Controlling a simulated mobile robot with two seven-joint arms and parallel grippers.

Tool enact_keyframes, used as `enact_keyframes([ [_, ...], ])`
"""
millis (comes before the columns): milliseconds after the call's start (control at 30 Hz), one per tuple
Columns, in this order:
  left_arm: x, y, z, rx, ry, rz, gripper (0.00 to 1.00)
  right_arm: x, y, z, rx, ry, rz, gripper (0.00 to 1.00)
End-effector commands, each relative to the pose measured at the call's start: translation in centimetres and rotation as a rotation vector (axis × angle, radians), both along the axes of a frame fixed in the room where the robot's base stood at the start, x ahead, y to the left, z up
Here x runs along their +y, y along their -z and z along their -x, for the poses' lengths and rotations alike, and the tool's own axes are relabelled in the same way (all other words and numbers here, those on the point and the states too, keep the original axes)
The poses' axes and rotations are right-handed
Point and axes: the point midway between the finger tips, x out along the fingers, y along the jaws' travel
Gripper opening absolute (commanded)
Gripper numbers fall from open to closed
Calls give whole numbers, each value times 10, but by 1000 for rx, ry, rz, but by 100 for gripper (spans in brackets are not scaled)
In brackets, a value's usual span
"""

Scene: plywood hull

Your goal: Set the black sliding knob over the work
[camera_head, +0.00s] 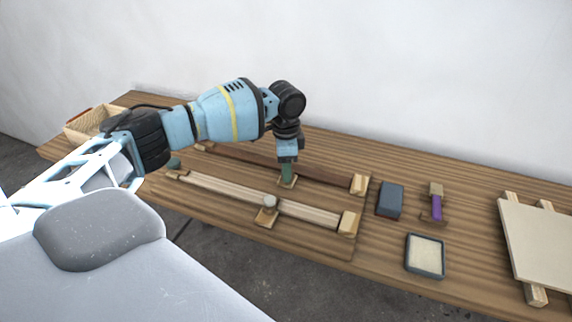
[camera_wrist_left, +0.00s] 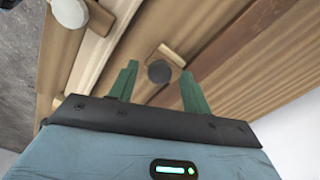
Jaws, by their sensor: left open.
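Two wooden rails lie along the bench, a dark brown far rail (camera_head: 325,173) and a pale near rail (camera_head: 215,187). In the left wrist view a dark round knob (camera_wrist_left: 159,72) on a small wooden slider (camera_wrist_left: 172,54) shows between the spread fingertips, apparently not gripped. In the head view the gripper hides this knob; only its wooden slider (camera_head: 288,184) shows below. A lighter grey knob (camera_head: 270,201) sits on the near rail's slider. My right gripper is out of view.
Wooden end blocks (camera_head: 348,223) close the rails at the right. Beyond are a blue-grey block (camera_head: 390,200), a purple-handled tool (camera_head: 436,207), a dark-rimmed tray (camera_head: 425,256) and a pale board (camera_head: 540,240) on slats. A wooden box (camera_head: 90,124) stands far left; the wall is behind.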

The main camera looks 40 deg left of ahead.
Motion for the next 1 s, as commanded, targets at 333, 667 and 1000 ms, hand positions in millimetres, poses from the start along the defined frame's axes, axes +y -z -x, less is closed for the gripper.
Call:
enact_keyframes([
  [333,0,0,0,0,0,0,16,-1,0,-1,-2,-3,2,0],
  [667,0,0,-2,0,0,0,0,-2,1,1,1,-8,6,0],
  [1000,6,2,-28,2,-1,1,0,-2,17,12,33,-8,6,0],
])
